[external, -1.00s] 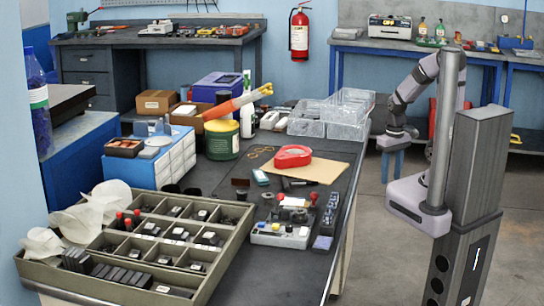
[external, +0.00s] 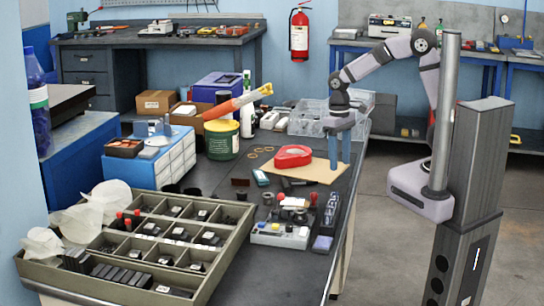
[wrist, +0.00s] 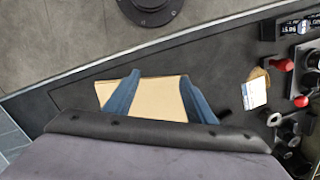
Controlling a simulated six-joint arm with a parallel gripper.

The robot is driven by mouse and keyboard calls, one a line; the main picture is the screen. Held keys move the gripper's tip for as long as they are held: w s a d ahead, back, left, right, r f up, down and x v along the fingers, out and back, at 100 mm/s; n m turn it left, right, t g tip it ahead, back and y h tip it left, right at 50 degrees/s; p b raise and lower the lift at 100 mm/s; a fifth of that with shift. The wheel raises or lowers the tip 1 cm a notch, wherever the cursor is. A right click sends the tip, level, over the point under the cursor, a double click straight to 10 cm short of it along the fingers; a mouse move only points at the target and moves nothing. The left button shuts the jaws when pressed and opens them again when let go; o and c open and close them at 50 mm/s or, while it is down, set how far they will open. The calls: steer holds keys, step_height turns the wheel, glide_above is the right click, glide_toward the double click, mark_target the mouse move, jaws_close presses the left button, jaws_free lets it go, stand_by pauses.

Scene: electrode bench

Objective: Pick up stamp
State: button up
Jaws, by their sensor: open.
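The task's stamp cannot be singled out with certainty. Small red-knobbed pieces that look like stamps stand by the grey holder: one (external: 313,198) at its right back and one (external: 280,197) at its left back. Red-knobbed pieces also show at the right of the wrist view, one (wrist: 285,65) above another (wrist: 301,101). Two more red-topped pieces (external: 120,218) stand in the compartment tray. My gripper (external: 339,160) points down with its two blue fingers apart and empty, above the bench's right side near the cardboard. In the wrist view my gripper (wrist: 160,76) is over the cardboard.
A red tape dispenser (external: 293,156) lies on the tan cardboard (external: 325,172). The grey holder (external: 278,238) stands at the bench's front right. The large compartment tray (external: 222,262) fills the front left. Clear plastic bins (external: 310,118) stand behind.

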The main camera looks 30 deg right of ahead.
steer(key=s+a+r+n+p, duration=0.15)
steer(key=s+a, duration=0.25)
steer(key=a, duration=0.6)
steer(key=n+p, duration=0.2)
glide_toward(314, 201)
steer(key=shift+w+f+m+h, duration=0.25)
steer(key=shift+w+f+h, duration=0.15)
steer(key=shift+f, duration=0.45)
steer(key=shift+s+d+f+p, duration=0.1)
steer(key=shift+s+f+p, duration=0.1)
steer(key=shift+f, duration=1)
steer(key=shift+s+d+f+p, duration=0.1)
steer(key=shift+f+p, duration=0.05)
steer(key=shift+f, duration=1.05)
steer(key=shift+s+f+p, duration=0.2)
steer(key=shift+f, duration=1.05)
steer(key=c, duration=1.1)
